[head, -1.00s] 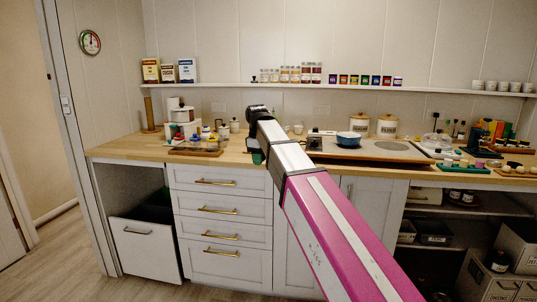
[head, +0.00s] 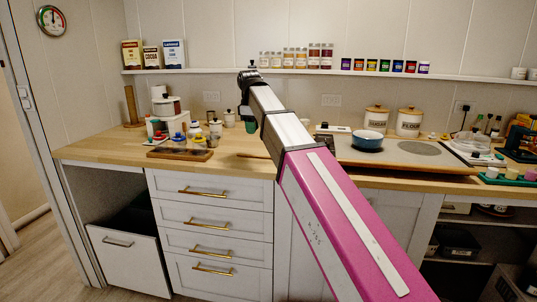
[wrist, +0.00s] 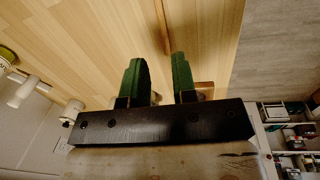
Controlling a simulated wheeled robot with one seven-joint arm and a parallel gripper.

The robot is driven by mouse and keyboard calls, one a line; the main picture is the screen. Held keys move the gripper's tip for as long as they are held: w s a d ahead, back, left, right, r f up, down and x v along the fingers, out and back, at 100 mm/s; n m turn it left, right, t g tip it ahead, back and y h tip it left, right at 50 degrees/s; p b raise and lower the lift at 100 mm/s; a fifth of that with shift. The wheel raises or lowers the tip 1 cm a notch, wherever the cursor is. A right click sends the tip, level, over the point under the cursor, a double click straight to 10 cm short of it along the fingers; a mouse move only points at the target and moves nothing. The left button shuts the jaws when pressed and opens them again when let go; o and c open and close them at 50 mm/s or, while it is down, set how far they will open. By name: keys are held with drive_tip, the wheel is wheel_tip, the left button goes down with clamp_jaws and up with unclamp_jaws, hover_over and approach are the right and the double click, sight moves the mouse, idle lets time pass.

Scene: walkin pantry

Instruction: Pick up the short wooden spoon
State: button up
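My gripper (wrist: 158,62) is open, with two green fingers apart and nothing between them. In the head view its green fingers (head: 250,126) show above the back of the wooden counter, partly hidden by my arm. A thin brown wooden stick (wrist: 162,24), which looks like the handle of the short wooden spoon, lies on the counter ahead of the fingertips, roughly in line with the gap. In the head view a thin brown strip (head: 250,156) on the counter beside my arm seems to be the same thing; the rest is hidden. I cannot make out a spoon bowl.
A dark wooden tray (head: 180,154) with small jars lies to the left. A blue bowl (head: 368,139) and two canisters (head: 409,122) stand to the right. A shelf (head: 300,72) with jars runs above. The counter (head: 110,150) is clear at its left end.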

hover_over(254, 156)
wheel_tip(254, 156, down, 5)
drive_tip(key=shift+a+f, duration=0.1)
drive_tip(key=shift+f, duration=0.1)
drive_tip(key=shift+w+f, duration=0.2)
drive_tip(key=shift+f, duration=2.5)
clamp_jaws()
